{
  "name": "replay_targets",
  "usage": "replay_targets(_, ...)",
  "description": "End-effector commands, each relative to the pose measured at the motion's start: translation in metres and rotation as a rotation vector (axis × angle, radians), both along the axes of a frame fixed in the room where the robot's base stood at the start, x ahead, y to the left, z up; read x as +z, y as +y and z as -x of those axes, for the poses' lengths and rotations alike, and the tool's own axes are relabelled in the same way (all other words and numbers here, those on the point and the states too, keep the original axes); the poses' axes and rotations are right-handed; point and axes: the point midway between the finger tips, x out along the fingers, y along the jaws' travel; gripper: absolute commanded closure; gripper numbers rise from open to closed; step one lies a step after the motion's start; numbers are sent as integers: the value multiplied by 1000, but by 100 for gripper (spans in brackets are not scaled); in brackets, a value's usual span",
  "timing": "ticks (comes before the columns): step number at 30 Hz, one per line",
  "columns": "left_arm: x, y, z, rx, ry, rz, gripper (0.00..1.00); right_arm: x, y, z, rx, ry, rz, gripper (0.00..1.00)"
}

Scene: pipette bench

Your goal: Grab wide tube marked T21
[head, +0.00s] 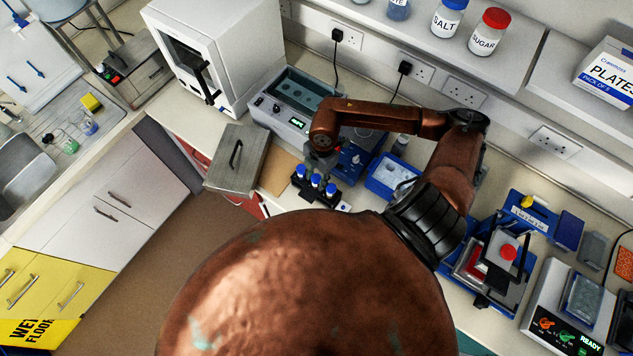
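Several tubes with blue caps (316,180) stand in a small black rack (318,198) near the front edge of the bench. Their markings are too small to read, so I cannot tell which one is T21. My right gripper (322,160) points down just behind the rack, close to the blue caps. It is small and dark, partly under my copper wrist, and its fingers cannot be made out. I cannot tell whether it touches a tube. My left gripper is not in view.
A water bath (290,104) stands behind the rack, with a grey lid (237,160) to its left. A blue tray (393,177) is right of the rack. My large copper arm hides much of the front.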

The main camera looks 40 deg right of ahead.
Motion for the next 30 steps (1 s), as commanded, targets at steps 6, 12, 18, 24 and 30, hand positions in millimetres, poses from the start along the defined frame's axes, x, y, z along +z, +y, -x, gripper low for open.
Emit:
replay_targets(6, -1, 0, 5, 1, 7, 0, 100, 0, 0, 0, 1, -1, 0, 72)
replay_targets(12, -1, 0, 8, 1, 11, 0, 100, 1, 0, 0, 1, -1, 0, 86)
replay_targets(18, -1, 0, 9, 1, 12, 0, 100, 1, 0, 0, 1, -1, -1, 100)
replay_targets(24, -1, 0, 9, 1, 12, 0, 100, 1, 0, 0, 1, -1, -1, 100)
replay_targets(30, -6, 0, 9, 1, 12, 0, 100, 17, 0, -2, 2, -5, 1, 100)
